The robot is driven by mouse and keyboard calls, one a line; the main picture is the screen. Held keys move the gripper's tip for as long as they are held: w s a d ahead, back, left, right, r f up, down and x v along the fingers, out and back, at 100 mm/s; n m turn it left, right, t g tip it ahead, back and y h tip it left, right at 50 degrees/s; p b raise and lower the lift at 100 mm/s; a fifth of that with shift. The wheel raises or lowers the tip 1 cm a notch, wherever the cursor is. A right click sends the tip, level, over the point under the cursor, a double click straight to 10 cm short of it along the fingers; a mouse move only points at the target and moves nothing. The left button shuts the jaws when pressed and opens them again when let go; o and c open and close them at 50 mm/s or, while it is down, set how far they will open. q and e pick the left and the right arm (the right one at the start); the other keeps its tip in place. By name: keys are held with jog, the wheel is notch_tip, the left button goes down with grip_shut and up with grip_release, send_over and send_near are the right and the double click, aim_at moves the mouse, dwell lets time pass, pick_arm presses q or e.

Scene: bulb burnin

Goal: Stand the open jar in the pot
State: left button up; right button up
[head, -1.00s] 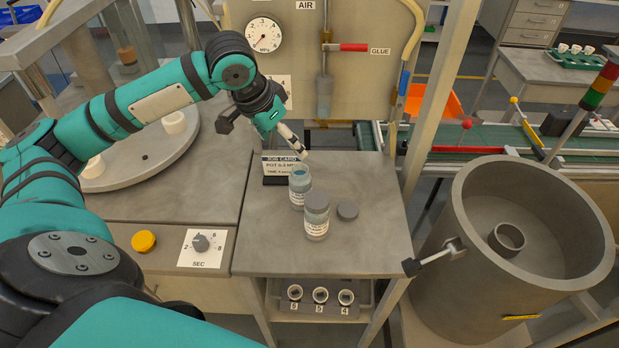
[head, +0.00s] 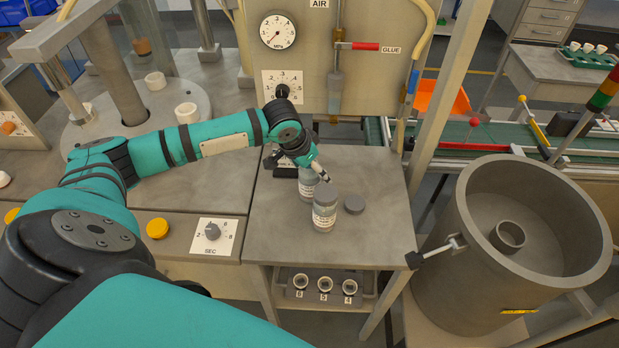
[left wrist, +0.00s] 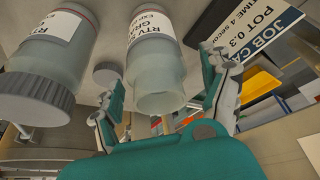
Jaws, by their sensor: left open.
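The open jar (head: 308,187) stands upright on the grey bench, partly hidden behind my left gripper (head: 316,170). In the left wrist view the open jar (left wrist: 152,62) shows its bare glass mouth and label, between the two spread fingers of my left gripper (left wrist: 163,95). The fingers are open, and I cannot tell whether either touches the glass. The big grey pot (head: 461,215) stands open at the right, with a small ring (head: 508,236) on its inside floor. My right gripper is not in view.
A jar with a grey lid (head: 325,213) stands close in front of the open jar. A job card (head: 285,172) stands behind. A frame post (head: 446,95) rises between bench and pot, and a clamp handle (head: 436,251) sticks out from the pot.

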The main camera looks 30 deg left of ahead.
pick_arm(q)
jog(key=shift+w+f, duration=0.25)
jog(key=shift+f, duration=0.4)
jog(key=c, duration=1.5)
jog(key=shift+r, duration=0.15)
jog(key=shift+c, duration=0.7)
